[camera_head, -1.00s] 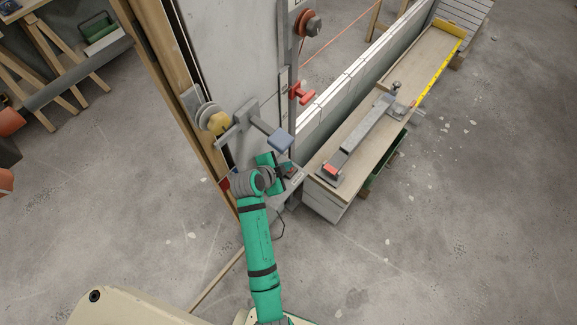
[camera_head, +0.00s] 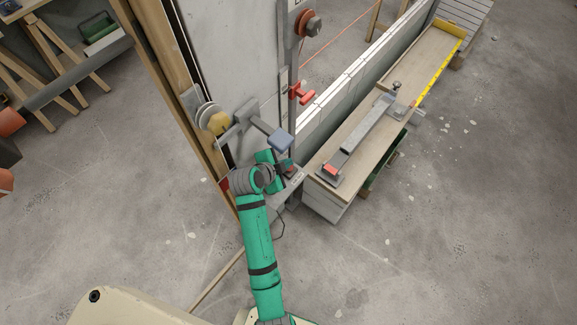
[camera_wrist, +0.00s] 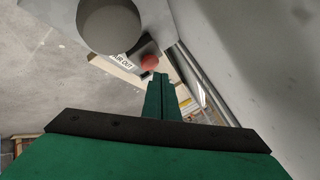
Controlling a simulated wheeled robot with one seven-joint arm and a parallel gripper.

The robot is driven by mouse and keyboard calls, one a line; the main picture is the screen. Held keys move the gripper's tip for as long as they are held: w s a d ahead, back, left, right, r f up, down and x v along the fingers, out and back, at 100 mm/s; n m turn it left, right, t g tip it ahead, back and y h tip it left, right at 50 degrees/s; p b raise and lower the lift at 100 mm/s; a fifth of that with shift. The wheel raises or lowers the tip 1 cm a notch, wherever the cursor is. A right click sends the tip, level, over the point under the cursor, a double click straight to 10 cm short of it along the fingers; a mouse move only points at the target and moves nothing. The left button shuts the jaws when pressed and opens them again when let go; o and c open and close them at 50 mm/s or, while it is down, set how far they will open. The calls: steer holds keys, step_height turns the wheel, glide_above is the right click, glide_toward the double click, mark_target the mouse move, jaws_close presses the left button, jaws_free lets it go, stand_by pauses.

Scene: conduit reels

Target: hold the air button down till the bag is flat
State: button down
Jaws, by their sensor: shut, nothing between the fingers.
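A round red button (camera_wrist: 149,62) sits on a dark mount in the wrist view, beside a white label (camera_wrist: 121,64) that appears to read AIR OUT. My gripper (camera_wrist: 157,77) is shut and empty, its green fingertips just short of the button's lower edge in the picture. I cannot tell whether they touch it. In the head view my gripper (camera_head: 287,163) is low beside the tall grey panel, over a small grey box (camera_head: 296,178). I cannot make out a bag for certain in either view.
A blue-grey block (camera_head: 281,141) on a bracket arm hangs just above my gripper. A rounded grey knob-like thing (camera_wrist: 108,22) is close to the button. A wooden bench (camera_head: 345,177) with a metal lever stands to the right. The floor in front is open.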

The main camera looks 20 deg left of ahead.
steer(key=shift+r, duration=0.1)
steer(key=shift+r, duration=2.45)
